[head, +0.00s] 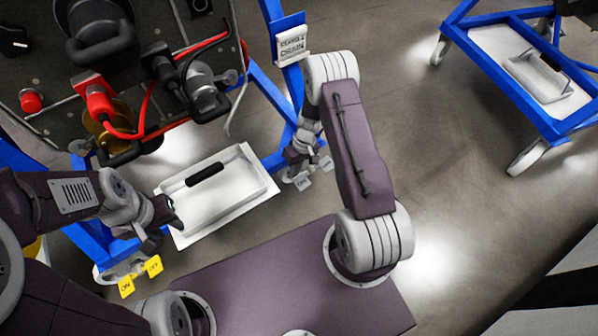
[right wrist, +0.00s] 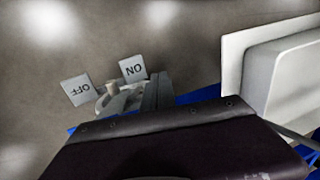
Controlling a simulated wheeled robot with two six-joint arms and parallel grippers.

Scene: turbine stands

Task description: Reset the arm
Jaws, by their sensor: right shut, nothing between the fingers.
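My left arm comes in from the left in the head view. Its gripper (head: 166,230) hangs over the left end of the white tray, with its dark fingers apart and nothing seen between them. My right arm rises from my purple base and bends down at the blue frame. My right gripper (head: 297,172) is shut and empty, close to a valve with grey ON and OFF tags (head: 303,183). In the right wrist view the valve (right wrist: 122,98) and its tags (right wrist: 134,68) show just beyond the dark gripper body, which hides part of the valve. I cannot tell whether they touch.
A blue stand (head: 262,90) carries a dark panel with red hoses and fittings above the white tray (head: 250,190). Yellow ON and OFF tags (head: 140,276) sit at lower left. Another blue stand (head: 490,70) is at upper right. The floor between is clear.

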